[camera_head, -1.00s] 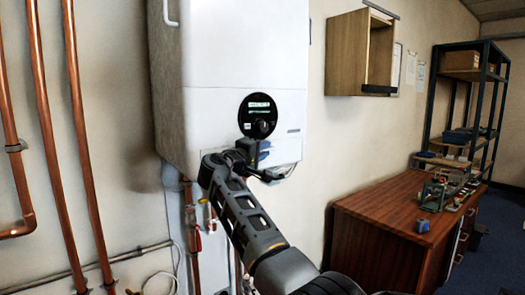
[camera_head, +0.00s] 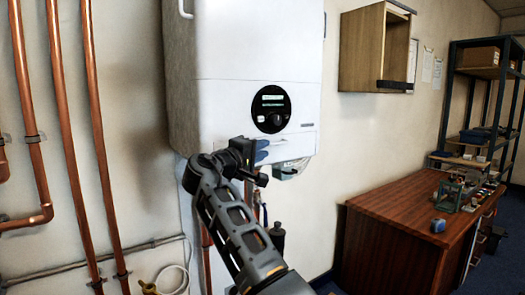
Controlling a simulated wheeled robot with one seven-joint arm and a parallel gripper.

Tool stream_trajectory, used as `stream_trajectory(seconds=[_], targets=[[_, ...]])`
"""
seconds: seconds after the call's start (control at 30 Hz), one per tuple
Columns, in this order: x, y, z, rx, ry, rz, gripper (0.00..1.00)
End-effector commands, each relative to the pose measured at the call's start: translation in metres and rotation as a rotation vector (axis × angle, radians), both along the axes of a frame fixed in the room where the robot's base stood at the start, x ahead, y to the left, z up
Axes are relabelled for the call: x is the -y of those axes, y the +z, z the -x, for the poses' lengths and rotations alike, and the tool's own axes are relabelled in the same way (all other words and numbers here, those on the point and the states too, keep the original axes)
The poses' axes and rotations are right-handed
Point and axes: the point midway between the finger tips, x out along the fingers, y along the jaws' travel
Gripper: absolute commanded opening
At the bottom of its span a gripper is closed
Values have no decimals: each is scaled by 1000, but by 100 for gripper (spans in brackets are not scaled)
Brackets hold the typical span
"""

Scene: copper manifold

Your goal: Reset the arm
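My arm (camera_head: 235,225) reaches up from the bottom middle of the head view toward the white boiler. My gripper (camera_head: 258,165) is at the arm's far end, in front of the boiler's lower edge and below its round black dial panel. The gripper is small and dark here, and I cannot tell whether its fingers are open or shut. Nothing is clearly seen held in it. A small blue patch shows beside the gripper; I cannot tell what it belongs to.
The white boiler (camera_head: 245,55) hangs on the wall, with its dial panel (camera_head: 270,109) facing me. Copper pipes (camera_head: 60,110) run down the wall at left. A wooden desk (camera_head: 400,215) with small items stands at right, below an open wall cabinet (camera_head: 375,50). Shelving (camera_head: 480,100) stands behind.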

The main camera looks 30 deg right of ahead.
Motion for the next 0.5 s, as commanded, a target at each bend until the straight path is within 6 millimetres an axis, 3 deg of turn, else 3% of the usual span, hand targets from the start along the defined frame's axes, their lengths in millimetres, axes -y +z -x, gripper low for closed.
stream_trajectory(seconds=[0.33,0.43,0.5], targets=[[0,-6,0,-3,7,-3,22],[-3,-31,2,-16,42,-20,22],[-8,-62,6,-31,88,-44,22]])
